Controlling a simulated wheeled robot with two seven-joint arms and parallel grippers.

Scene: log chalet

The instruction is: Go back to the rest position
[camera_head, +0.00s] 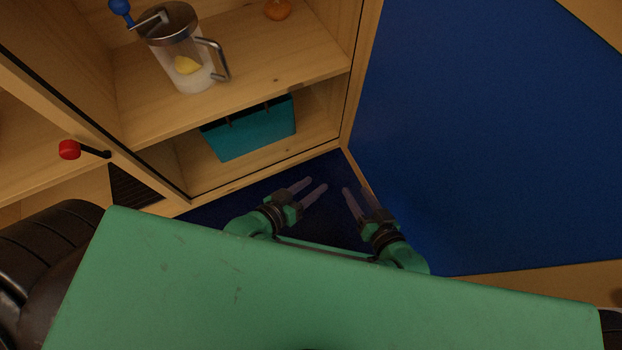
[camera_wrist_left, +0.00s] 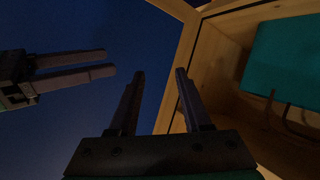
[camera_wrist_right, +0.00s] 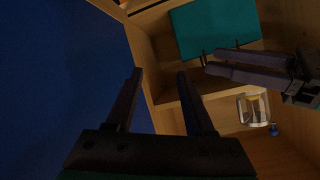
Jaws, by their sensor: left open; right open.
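My left gripper (camera_head: 315,187) is open and empty, low in front of the wooden cabinet. My right gripper (camera_head: 354,189) is open and empty just to its right, close to the blue panel. The two grippers are near each other and apart. In the left wrist view, the left fingers (camera_wrist_left: 160,75) are spread with nothing between them, and the right gripper (camera_wrist_left: 110,60) shows at the left. In the right wrist view, the right fingers (camera_wrist_right: 160,73) are spread and empty, and the left gripper (camera_wrist_right: 210,62) shows at the right.
The wooden cabinet (camera_head: 270,80) holds a glass jar with a metal lid and handle (camera_head: 185,50) and an orange object (camera_head: 278,9) on one shelf. A teal box (camera_head: 250,133) sits on the shelf below. A large blue panel (camera_head: 490,130) stands at the right. A red knob (camera_head: 69,150) sticks out at left.

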